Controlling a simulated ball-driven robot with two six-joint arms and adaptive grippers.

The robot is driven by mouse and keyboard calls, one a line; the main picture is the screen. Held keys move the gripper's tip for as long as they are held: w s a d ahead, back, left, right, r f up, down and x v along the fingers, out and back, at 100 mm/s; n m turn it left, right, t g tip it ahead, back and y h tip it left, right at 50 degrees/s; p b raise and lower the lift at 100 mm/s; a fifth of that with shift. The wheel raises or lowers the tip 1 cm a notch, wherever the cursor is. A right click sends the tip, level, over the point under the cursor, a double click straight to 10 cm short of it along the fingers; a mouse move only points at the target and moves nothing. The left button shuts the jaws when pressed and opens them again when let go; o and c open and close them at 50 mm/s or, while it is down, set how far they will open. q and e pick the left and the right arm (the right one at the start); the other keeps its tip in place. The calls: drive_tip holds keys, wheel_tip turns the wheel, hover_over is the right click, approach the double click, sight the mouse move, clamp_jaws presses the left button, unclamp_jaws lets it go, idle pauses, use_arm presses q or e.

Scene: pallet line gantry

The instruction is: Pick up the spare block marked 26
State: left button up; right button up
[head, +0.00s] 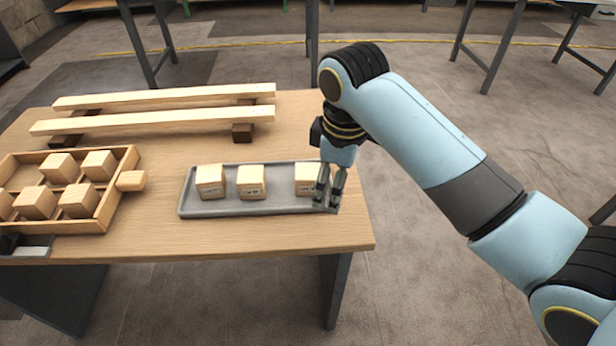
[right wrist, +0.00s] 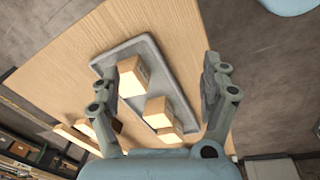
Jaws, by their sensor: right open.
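Three pale wooden blocks stand in a grey tray (head: 270,208) on the table: a left block (head: 210,181), a middle block (head: 251,182) and a right block (head: 306,178). Their front faces carry small dark marks that I cannot read, so I cannot tell which is 26. My right gripper (head: 327,201) points down at the tray's right end, partly in front of the right block. In the right wrist view its jaws (right wrist: 160,88) are spread and empty, with blocks (right wrist: 131,82) showing below between them. My left gripper is not in view.
A wooden crate (head: 103,222) with several wooden blocks stands left of the tray, a small handle-like block (head: 131,180) at its right side. Two long pale beams (head: 150,121) lie on dark supports behind. Bare tabletop lies in front of the tray.

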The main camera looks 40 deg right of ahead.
drive_tip(key=w+r+n, duration=0.1)
drive_tip(key=w, duration=0.2)
drive_tip(key=w+n, duration=0.1)
drive_tip(key=w, duration=0.3)
drive_tip(key=w+r+n+g, duration=0.1)
drive_tip(key=w+n, duration=0.1)
drive_tip(key=w, duration=0.1)
drive_tip(key=shift+w+d+r+y, duration=0.15)
drive_tip(key=shift+d+r+y, duration=0.15)
drive_tip(key=shift+d+r, duration=0.05)
hover_over(308, 171)
drive_tip(key=f, duration=0.3)
drive_tip(key=f+b, duration=0.1)
drive_tip(key=shift+a+f, duration=0.4)
drive_tip(key=f, duration=0.3)
drive_tip(key=f+b, duration=0.1)
drive_tip(key=f, duration=0.1)
drive_tip(key=shift+d+f, duration=0.25)
drive_tip(key=shift+d, duration=0.15)
drive_tip(key=c, duration=1.3)
